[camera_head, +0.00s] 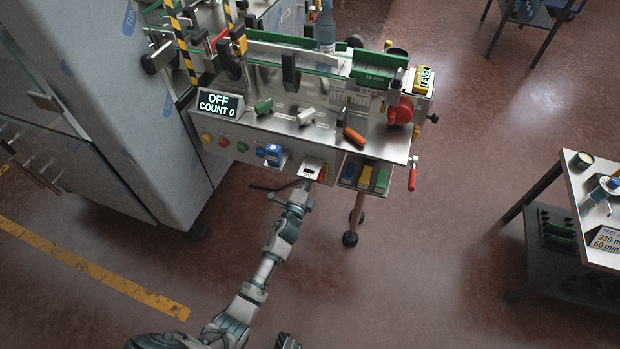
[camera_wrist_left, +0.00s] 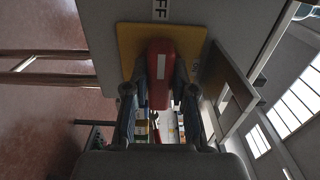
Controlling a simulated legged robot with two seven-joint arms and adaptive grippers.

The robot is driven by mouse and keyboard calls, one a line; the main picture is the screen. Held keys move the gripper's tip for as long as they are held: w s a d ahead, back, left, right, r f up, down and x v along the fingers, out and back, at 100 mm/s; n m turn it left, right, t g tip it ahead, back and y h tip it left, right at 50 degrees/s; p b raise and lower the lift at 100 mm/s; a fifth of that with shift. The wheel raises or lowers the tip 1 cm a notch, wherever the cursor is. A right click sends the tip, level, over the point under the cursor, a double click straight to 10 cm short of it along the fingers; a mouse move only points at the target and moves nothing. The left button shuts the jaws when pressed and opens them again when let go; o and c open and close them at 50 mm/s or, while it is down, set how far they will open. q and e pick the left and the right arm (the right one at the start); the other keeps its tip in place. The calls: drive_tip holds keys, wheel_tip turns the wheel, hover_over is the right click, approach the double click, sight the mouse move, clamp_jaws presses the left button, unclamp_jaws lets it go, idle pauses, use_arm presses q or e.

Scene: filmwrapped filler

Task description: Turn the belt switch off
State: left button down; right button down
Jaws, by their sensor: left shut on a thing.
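The belt switch is a red handle (camera_wrist_left: 161,72) on a yellow plate (camera_wrist_left: 126,45), seen close up in the left wrist view. Part of a label ending in "FF" shows beside the plate. My left gripper (camera_wrist_left: 160,88) has a finger on each side of the red handle and is shut on it. In the head view my left gripper (camera_head: 304,186) is at the front panel of the machine, and it and the panel parts mostly hide the switch. The display (camera_head: 219,104) reads "OFF" and "COUNT 0".
The machine's steel top (camera_head: 335,135) holds green, white and orange handles. A blue device (camera_head: 272,154) sits on the panel left of my gripper. Coloured bins (camera_head: 365,177) hang to the right. A side table (camera_head: 590,190) stands at the right, with open floor between.

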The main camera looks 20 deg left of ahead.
use_arm(q)
drive_tip(key=shift+a+f, duration=0.2)
drive_tip(key=c, duration=1)
unclamp_jaws()
drive_tip(key=shift+o, duration=0.2)
drive_tip(key=shift+s, duration=0.1)
drive_tip(key=s, duration=1.1)
drive_tip(key=shift+s+a, duration=0.25)
drive_tip(key=shift+s, duration=0.15)
drive_tip(key=shift+f, duration=0.1)
